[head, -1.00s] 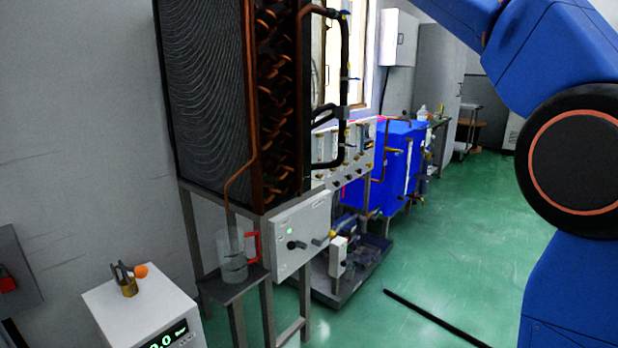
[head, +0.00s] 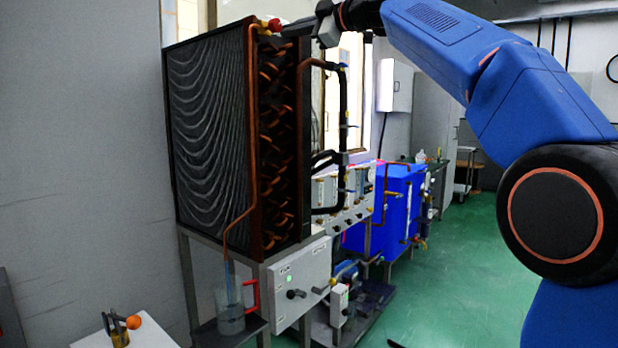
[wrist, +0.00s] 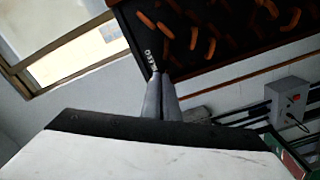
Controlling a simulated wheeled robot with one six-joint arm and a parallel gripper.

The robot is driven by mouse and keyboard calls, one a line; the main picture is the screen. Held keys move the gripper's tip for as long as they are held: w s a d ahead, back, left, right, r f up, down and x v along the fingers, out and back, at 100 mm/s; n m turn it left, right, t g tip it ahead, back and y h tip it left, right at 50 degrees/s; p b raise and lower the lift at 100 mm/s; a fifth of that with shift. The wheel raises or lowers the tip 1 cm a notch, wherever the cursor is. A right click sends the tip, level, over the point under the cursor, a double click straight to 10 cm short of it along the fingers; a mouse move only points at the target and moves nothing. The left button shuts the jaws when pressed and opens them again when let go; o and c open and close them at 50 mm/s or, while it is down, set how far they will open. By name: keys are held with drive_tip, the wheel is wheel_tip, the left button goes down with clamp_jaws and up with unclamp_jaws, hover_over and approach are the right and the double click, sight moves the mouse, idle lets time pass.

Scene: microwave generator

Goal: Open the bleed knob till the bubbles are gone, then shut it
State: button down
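The red bleed knob (head: 275,25) sits at the top of the copper coil pipe in the head view. My gripper (head: 292,29) reaches in from the right, its tips close to the knob; contact cannot be told. The knob does not show there. The clear jug (head: 230,312) with a red handle stands below, holding water, with the bleed tube (head: 228,270) running down into it. Bubbles are too small to tell.
The finned coil (head: 210,140) stands on a metal frame beside a grey control box (head: 300,280). A blue tank (head: 385,205) is behind it. Green floor (head: 460,265) is clear to the right.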

drive_tip(key=shift+r, duration=0.45)
idle(0.3)
drive_tip(key=shift+w+d, duration=0.2)
drive_tip(key=shift+d, duration=0.2)
drive_tip(key=v, duration=0.5)
drive_tip(key=shift+s+d+f, duration=0.1)
drive_tip(key=shift+s+d, duration=0.1)
drive_tip(key=shift+d, duration=0.05)
idle(0.3)
drive_tip(key=w+a+f, duration=0.2)
drive_tip(key=a, duration=0.4)
drive_tip(key=shift+f, duration=0.15)
idle(0.6)
drive_tip(key=shift+w, duration=0.15)
